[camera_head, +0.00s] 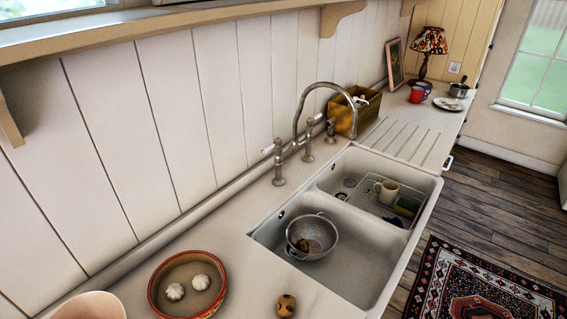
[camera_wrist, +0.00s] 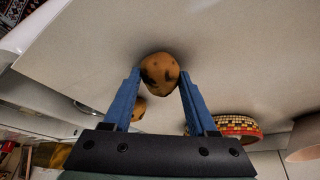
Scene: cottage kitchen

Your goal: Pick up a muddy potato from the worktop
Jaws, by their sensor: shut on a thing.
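In the wrist view, my gripper (camera_wrist: 160,78) is shut on a brown, roundish potato (camera_wrist: 160,71) with dark muddy patches, held between its two blue fingertips. The pale worktop (camera_wrist: 235,55) is close behind it; I cannot tell whether the potato is clear of the surface. A second potato (camera_wrist: 138,108) shows beyond the left finger, partly hidden by it. In the head view, a potato with dark spots (camera_head: 286,305) lies on the worktop at the bottom edge. Another brown potato (camera_head: 303,245) lies in the metal colander (camera_head: 322,232). My gripper is out of the head view.
A red-rimmed bowl (camera_head: 155,291) with two white bulbs stands left of the worktop potato; its patterned side shows in the wrist view (camera_wrist: 240,124). A pale pink bowl (camera_head: 90,306) is beside it. The double sink (camera_head: 352,274) and tap (camera_head: 299,115) lie beyond.

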